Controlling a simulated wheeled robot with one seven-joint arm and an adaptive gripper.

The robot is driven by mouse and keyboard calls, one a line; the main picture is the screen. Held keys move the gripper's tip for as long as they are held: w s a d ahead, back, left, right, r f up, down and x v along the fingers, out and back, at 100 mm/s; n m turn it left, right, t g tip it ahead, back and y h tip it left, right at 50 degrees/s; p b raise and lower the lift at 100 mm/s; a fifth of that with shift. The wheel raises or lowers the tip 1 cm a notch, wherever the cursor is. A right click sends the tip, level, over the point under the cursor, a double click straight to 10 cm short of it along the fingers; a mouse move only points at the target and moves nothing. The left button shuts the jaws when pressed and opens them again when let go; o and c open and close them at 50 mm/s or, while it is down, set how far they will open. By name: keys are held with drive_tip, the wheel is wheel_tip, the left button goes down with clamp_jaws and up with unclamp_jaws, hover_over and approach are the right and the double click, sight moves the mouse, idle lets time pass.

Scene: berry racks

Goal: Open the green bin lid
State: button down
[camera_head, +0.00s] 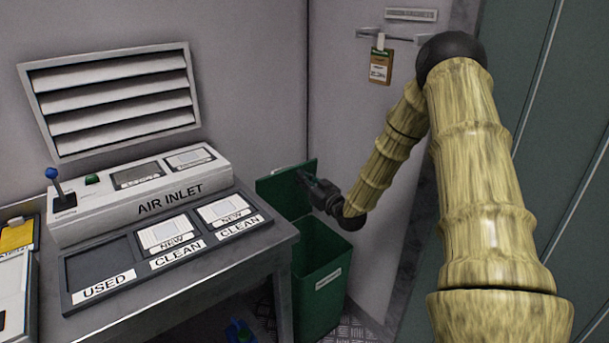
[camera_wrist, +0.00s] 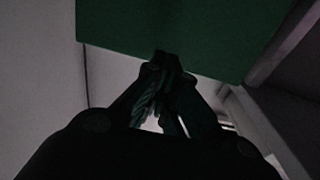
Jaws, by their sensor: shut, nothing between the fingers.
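The green bin (camera_head: 321,285) stands on the floor to the right of the table, with a pale label on its front. Its green lid (camera_head: 276,191) is raised and tilted up at the back, and the dark opening shows below it. My gripper (camera_head: 305,179) is at the lid's face, close to its upper right part; I cannot tell if it touches. In the wrist view the lid (camera_wrist: 180,28) fills the top, and my dark gripper fingers (camera_wrist: 165,62) are closed together at its lower edge, with nothing seen between them.
A grey table (camera_head: 240,262) with an AIR INLET unit (camera_head: 150,190) and a tray of labelled slots (camera_head: 75,262) stands left of the bin. A blue object (camera_head: 240,331) lies on the floor. Walls stand close behind the bin, and a tag (camera_head: 380,67) hangs there.

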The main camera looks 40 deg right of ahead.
drive_tip(key=s+p, duration=0.1)
drive_tip(key=s, duration=0.8)
drive_tip(key=shift+s+f, duration=0.35)
drive_tip(key=shift+f, duration=0.05)
